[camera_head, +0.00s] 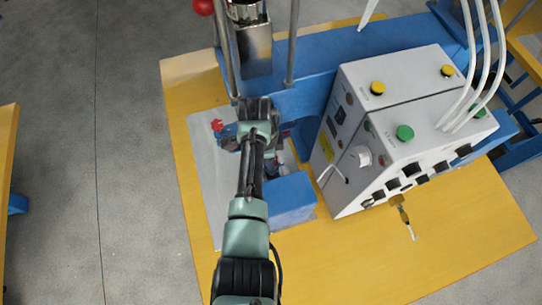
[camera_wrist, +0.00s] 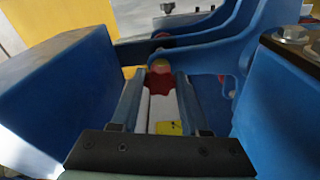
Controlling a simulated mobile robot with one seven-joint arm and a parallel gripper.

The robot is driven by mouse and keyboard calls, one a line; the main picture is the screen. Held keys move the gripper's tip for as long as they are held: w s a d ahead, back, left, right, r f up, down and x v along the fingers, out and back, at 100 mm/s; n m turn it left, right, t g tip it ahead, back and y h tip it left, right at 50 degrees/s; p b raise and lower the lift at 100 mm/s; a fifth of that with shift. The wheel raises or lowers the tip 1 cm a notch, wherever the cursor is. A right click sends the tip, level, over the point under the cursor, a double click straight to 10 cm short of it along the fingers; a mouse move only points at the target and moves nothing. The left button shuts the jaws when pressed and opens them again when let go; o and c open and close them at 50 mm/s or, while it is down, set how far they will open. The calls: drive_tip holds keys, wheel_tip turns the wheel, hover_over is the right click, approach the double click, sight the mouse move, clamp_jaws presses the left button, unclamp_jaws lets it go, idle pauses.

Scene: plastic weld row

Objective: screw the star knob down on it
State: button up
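The red star knob (camera_wrist: 160,83) shows in the wrist view between the tips of my two fingers. Its edges lie very close to both fingers; I cannot tell whether they touch it. My gripper (camera_wrist: 160,78) has its fingers apart, pointing away from the camera. A white surface with a yellow label (camera_wrist: 168,128) shows between the fingers below the knob. In the head view my gripper (camera_head: 258,132) reaches into the blue fixture, and my arm hides most of that spot. A small red part (camera_head: 217,125) shows left of it; I cannot tell whether it is the knob.
Blue walls (camera_wrist: 50,95) stand close on both sides of my gripper. A blue curved bracket (camera_wrist: 210,45) and another rounded red part (camera_wrist: 160,66) lie beyond the knob. The white control box (camera_head: 390,130) stands to the right.

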clamp_jaws()
drive_tip(key=m+b, duration=0.1)
drive_tip(key=m, duration=0.2)
drive_tip(key=shift+f+m, duration=0.1)
drive_tip(key=shift+m, duration=0.2)
drive_tip(key=m+g+b, duration=0.1)
drive_tip(key=m, duration=0.3)
drive_tip(key=shift+w, duration=0.1)
drive_tip(key=m, duration=0.1)
drive_tip(key=m+b, duration=0.1)
drive_tip(key=m, duration=0.1)
drive_tip(key=shift+s+r+y, duration=0.25)
drive_tip(key=shift+s+y, duration=0.05)
drive_tip(key=shift+s, duration=0.1)
drive_tip(key=shift+a+r+m+b, duration=0.15)
drive_tip(key=shift+m+b, duration=0.15)
drive_tip(key=shift+m, duration=0.5)
drive_tip(key=m, duration=0.3)
drive_tip(key=shift+w+b, duration=0.1)
drive_tip(key=shift+b, duration=0.2)
drive_tip(key=m, duration=0.3)
drive_tip(key=m+y, duration=0.1)
drive_tip(key=shift+w, duration=0.25)
